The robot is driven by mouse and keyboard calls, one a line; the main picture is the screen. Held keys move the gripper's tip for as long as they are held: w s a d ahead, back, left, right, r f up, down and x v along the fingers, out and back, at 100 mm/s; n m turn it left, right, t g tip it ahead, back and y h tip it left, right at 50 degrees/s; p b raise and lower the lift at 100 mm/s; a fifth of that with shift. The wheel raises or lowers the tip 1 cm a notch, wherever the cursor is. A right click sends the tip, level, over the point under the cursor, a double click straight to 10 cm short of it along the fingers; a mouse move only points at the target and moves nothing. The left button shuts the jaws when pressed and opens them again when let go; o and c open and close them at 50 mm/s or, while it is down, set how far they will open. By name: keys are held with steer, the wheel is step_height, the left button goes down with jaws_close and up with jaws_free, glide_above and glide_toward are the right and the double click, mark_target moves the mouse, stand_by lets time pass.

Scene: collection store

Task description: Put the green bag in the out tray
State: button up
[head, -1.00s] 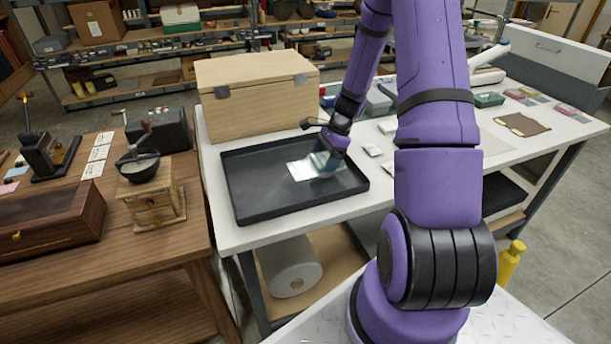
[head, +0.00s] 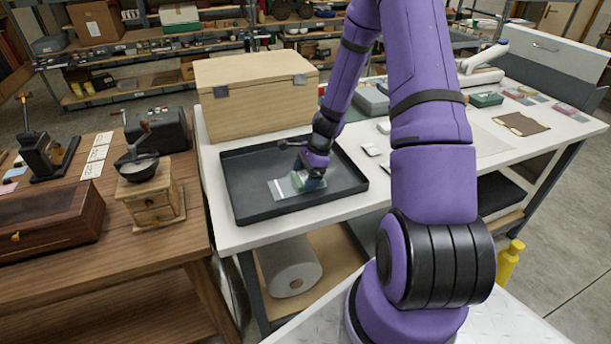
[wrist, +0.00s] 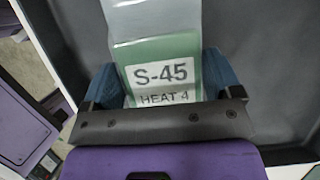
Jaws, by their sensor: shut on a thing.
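The green bag (head: 292,187) is a clear bag with a green part and a white label. In the wrist view the green bag (wrist: 160,50) shows "S-45 HEAT 4" on its label. My gripper (head: 308,181) is shut on the bag, with a blue finger at each side of it in the wrist view (wrist: 160,82). The out tray (head: 240,188) is a black, shallow, rimmed tray on the white table. The bag is over the tray's floor, inside its rim as seen from the head. I cannot tell whether it touches the floor. My gripper hides part of the bag.
A wooden chest (head: 255,100) stands right behind the tray. Small boxes and a brown cloth (head: 521,124) lie on the table (head: 230,237) to the right. A wooden bench at left holds a coffee grinder (head: 150,195) and a dark box (head: 48,217).

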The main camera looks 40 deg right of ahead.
steer(key=shift+f, duration=0.1)
steer(key=o, duration=0.8)
